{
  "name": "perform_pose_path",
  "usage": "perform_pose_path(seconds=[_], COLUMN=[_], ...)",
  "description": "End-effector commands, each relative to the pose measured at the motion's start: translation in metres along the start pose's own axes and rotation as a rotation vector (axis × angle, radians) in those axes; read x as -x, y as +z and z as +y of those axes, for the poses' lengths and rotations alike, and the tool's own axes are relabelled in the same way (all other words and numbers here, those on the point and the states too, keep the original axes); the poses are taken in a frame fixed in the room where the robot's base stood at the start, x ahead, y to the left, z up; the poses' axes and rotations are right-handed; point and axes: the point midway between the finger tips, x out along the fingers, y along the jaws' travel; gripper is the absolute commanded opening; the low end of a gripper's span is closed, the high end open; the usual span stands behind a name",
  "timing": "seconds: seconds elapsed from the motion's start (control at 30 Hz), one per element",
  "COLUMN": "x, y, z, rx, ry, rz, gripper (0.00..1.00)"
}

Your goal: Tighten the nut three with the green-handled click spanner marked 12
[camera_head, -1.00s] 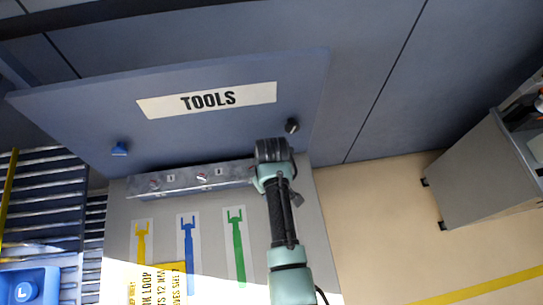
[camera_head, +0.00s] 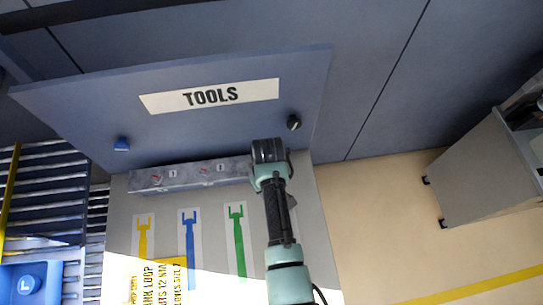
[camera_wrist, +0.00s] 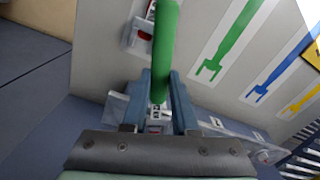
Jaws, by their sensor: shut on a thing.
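The green handle (camera_wrist: 165,45) of the spanner stands between my gripper's fingers (camera_wrist: 160,118) in the wrist view, and the gripper is shut on it. Its marking and jaw end cannot be made out. In the head view my gripper (camera_head: 268,150) is at the right end of a metal rail (camera_head: 188,175), and the spanner is hidden there. The rail carries small labels and red-marked fittings. A small red and white detail (camera_wrist: 155,130) shows between the fingers. I cannot tell which fitting is nut three.
Yellow (camera_head: 144,238), blue (camera_head: 189,240) and green (camera_head: 238,240) spanner outlines mark the grey panel below the rail. A blue TOOLS board (camera_head: 225,120) with two knobs stands behind. A grey cabinet (camera_head: 485,165) is at right, with clear floor (camera_head: 380,230) between.

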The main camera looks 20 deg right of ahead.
Motion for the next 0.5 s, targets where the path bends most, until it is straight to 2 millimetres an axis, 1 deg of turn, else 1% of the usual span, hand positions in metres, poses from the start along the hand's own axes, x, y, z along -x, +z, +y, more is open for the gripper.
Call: perform_pose_path(seconds=[0.13, 0.5], x=[0.0004, 0.0], y=[0.0002, 0.0002], z=[-0.0029, -0.0037], rx=[-0.028, -0.035], ry=[0.0, 0.0], rz=[0.0, 0.0], gripper=[0.0, 0.0])
